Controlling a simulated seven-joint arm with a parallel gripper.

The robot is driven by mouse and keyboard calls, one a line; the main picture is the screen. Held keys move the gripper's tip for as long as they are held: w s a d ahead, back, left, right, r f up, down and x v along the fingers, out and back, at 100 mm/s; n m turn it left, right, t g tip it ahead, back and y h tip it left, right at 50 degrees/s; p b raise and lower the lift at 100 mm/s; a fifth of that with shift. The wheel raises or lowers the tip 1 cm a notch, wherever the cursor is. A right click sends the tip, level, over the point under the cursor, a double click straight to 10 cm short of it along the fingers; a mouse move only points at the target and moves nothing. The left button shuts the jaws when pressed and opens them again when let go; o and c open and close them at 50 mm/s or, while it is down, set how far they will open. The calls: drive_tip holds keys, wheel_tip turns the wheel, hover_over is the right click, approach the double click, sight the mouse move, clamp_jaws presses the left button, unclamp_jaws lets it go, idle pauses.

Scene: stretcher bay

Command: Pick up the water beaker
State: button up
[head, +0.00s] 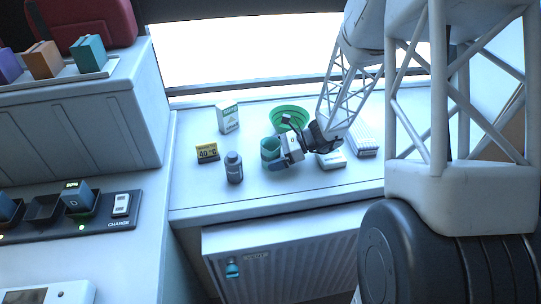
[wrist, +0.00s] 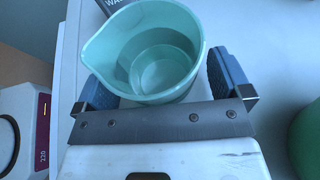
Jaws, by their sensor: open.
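The water beaker (head: 269,146) is a teal cup standing on the white counter near a small dark bottle. In the wrist view the beaker (wrist: 150,50) shows its round opening and a pouring lip at the left. My gripper (head: 276,156) is open at the beaker. In the wrist view the blue-grey fingers of my gripper (wrist: 162,82) stand on either side of the beaker. The left finger is partly hidden under the rim. The right finger is close to the wall, and contact cannot be told.
A dark bottle (head: 234,168) and a yellow-black display (head: 207,152) stand left of the beaker. A green bowl (head: 290,112) is behind it. A white carton (head: 228,117) stands at the back. A white box (head: 331,160) lies to the right. The counter's front strip is clear.

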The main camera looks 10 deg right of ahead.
sight(273, 146)
drive_tip(key=c, duration=1.1)
drive_tip(key=shift+o, duration=0.2)
drive_tip(key=shift+r, duration=0.25)
drive_tip(key=shift+r, duration=1.55)
drive_tip(key=shift+s+d+r, duration=0.2)
drive_tip(key=shift+s+r, duration=0.05)
drive_tip(key=shift+s, duration=2.35)
drive_tip(key=shift+s+d+r, duration=0.15)
drive_tip(key=shift+s+r, duration=0.05)
drive_tip(key=shift+s, duration=2.45)
drive_tip(key=shift+s+d+r, duration=0.2)
drive_tip(key=shift+s+r, duration=0.05)
drive_tip(key=shift+s, duration=2.35)
drive_tip(key=shift+s, duration=0.1)
